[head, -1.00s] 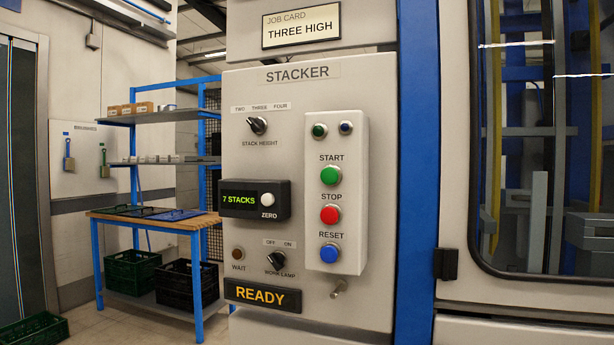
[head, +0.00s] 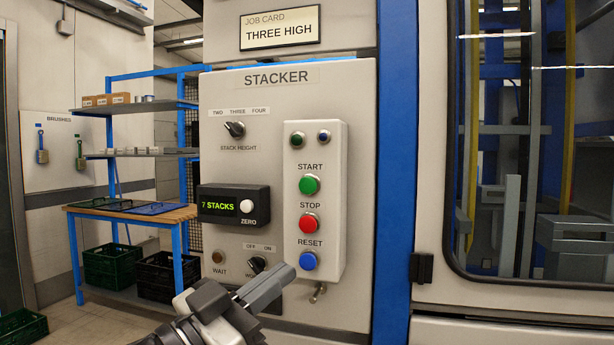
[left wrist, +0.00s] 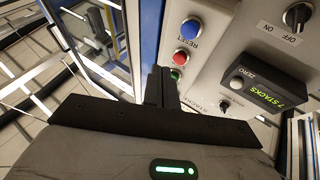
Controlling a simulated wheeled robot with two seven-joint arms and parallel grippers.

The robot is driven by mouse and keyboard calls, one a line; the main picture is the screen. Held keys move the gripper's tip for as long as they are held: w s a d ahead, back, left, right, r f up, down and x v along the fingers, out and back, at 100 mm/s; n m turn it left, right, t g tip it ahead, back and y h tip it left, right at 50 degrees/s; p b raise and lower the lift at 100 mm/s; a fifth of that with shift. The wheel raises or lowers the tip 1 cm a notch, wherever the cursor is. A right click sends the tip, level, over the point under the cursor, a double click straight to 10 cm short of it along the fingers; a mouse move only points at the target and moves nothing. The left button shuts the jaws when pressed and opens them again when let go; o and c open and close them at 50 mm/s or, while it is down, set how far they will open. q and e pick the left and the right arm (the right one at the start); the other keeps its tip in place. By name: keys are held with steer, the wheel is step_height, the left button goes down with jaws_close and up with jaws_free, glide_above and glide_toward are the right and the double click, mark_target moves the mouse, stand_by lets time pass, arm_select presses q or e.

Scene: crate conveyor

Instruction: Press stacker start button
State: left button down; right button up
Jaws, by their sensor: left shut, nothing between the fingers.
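The green START button (head: 309,185) is at the top of the row on the raised button box, above the red STOP button (head: 309,223) and the blue RESET button (head: 308,261). My left gripper (head: 282,273) is shut and empty, in front of the panel, below and left of START and close to RESET in the picture. In the left wrist view the shut fingers (left wrist: 161,86) point toward the panel, with the green button (left wrist: 175,74) just beyond them and the red button (left wrist: 180,57) nearby. The gripper shows no clear contact. My right gripper does not show.
The stacker panel has a stack height knob (head: 235,129), a 7 STACKS counter (head: 233,205) and a work lamp knob (head: 257,264), partly covered by my arm. The job card (head: 280,27) reads THREE HIGH. A glazed door (head: 540,150) is on the right, a workbench (head: 130,212) on the left.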

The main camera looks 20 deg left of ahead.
mark_target(308, 186)
arm_select(q)
steer(key=s+r+m+h, duration=0.3)
steer(key=r, duration=0.6)
steer(key=shift+s+d+r+g+h, duration=0.25)
steer(key=shift+s+r+g+h, duration=0.05)
steer(key=shift+r, duration=0.1)
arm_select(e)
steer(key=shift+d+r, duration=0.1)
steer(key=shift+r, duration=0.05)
arm_select(q)
steer(key=shift+w, duration=0.15)
steer(key=w+p, duration=0.2)
steer(key=w, duration=0.6)
steer(key=shift+w+d+p, duration=0.15)
steer(key=shift+w+p, duration=0.15)
steer(key=shift+p, duration=0.1)
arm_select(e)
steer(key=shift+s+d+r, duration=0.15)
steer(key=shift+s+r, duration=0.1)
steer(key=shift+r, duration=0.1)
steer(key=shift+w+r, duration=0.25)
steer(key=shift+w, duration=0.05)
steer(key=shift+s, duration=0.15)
arm_select(q)
steer(key=shift+w, duration=0.1)
